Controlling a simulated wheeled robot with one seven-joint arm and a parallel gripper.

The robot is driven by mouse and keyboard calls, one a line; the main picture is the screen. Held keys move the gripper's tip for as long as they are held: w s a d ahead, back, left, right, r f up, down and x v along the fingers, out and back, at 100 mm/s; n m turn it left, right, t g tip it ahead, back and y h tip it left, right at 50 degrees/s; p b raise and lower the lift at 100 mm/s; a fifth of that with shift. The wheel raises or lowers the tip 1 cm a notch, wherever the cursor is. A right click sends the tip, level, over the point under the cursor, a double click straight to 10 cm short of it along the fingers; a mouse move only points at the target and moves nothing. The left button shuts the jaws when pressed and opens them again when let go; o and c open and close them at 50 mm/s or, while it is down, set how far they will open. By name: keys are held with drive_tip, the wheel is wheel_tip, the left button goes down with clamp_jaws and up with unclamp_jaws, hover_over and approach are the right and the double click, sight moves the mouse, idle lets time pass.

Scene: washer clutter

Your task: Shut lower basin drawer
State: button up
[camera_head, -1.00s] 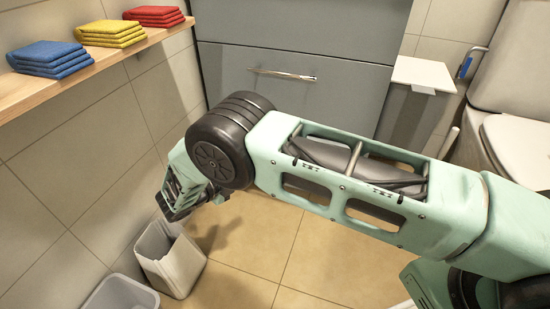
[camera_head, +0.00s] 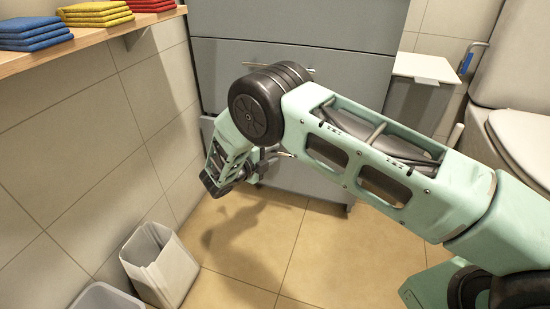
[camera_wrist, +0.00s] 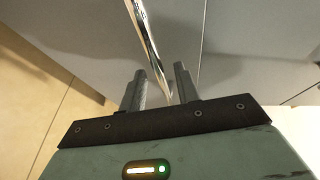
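The lower basin drawer (camera_head: 318,181) is the bottom grey front of the cabinet, partly hidden behind my arm. A pale strip at its upper left edge suggests it stands slightly out; how far I cannot tell. Its chrome handle (camera_wrist: 148,45) runs down between my fingertips in the wrist view. My gripper (camera_wrist: 160,80) is open, its two dark fingers apart on either side of the handle's near end. I cannot tell whether either finger touches it. In the head view, my gripper (camera_head: 262,166) is low in front of this drawer, partly hidden by my wrist.
An upper drawer (camera_head: 350,80) with its own handle is above. A shelf with folded cloths (camera_head: 95,13) is at upper left. A white bin (camera_head: 160,265) stands on the floor below left. A toilet (camera_head: 520,130) is at right. Tiled floor is clear in the middle.

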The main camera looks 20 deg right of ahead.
drive_tip(key=shift+x, duration=0.95)
drive_tip(key=shift+c, duration=0.3)
clamp_jaws()
drive_tip(key=shift+w+d, duration=0.55)
drive_tip(key=shift+w, duration=0.2)
drive_tip(key=shift+w+d, duration=0.55)
drive_tip(key=shift+w, duration=0.15)
unclamp_jaws()
drive_tip(key=shift+o, duration=0.3)
drive_tip(key=shift+w+r, duration=0.1)
